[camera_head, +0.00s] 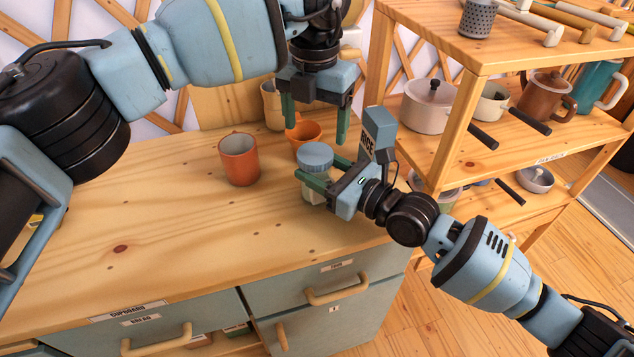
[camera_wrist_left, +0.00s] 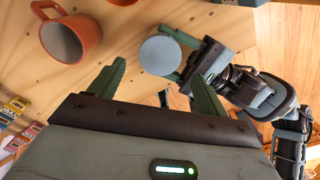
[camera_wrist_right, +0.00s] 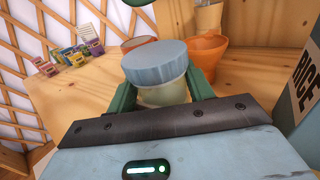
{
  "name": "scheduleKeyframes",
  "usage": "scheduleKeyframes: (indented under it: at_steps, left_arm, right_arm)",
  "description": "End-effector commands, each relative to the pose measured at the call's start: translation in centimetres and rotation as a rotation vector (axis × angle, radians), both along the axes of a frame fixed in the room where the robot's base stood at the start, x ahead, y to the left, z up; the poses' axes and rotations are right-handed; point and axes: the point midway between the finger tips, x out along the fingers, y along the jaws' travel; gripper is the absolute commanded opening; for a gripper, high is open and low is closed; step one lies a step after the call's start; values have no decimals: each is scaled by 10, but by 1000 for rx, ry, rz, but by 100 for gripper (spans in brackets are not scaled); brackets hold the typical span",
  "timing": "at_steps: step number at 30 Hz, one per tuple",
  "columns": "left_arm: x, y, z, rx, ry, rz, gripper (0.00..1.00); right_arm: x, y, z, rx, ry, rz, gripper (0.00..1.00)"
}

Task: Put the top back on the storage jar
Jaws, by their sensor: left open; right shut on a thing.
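The storage jar (camera_head: 313,192) is a pale see-through jar at the right end of the wooden counter. The blue-grey round top (camera_head: 316,154) sits on its mouth, and it also shows in the right wrist view (camera_wrist_right: 155,64); I cannot tell whether it is fully seated. My right gripper (camera_head: 318,175) is shut on the jar's body, its green fingers on either side just below the top. My left gripper (camera_head: 315,118) is open and empty, above and slightly behind the jar. In the left wrist view the top (camera_wrist_left: 160,56) lies beyond the open fingers.
An orange mug (camera_head: 239,160) stands left of the jar. An orange bowl-like cup (camera_head: 303,137) and a tan cup (camera_head: 272,105) are behind. A box marked RICE (camera_head: 377,134) is close behind my right gripper. A wooden shelf (camera_head: 460,120) with pots stands right.

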Motion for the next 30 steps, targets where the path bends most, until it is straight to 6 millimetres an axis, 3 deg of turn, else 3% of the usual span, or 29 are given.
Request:
scheduleKeyframes:
  at_steps: [6,12,24,30]
  left_arm:
    - [-1,0,-34,0,3,-2,77]
    - [0,0,-54,0,1,-1,77]
    - [-1,0,-60,0,1,-1,77]
    - [0,0,-60,0,1,-1,53]
  right_arm:
    - [0,0,0,0,0,0,0]
    - [0,0,0,-1,-1,0,0]
    - [0,0,0,-1,-1,0,0]
    - [0,0,0,-1,-1,0,0]
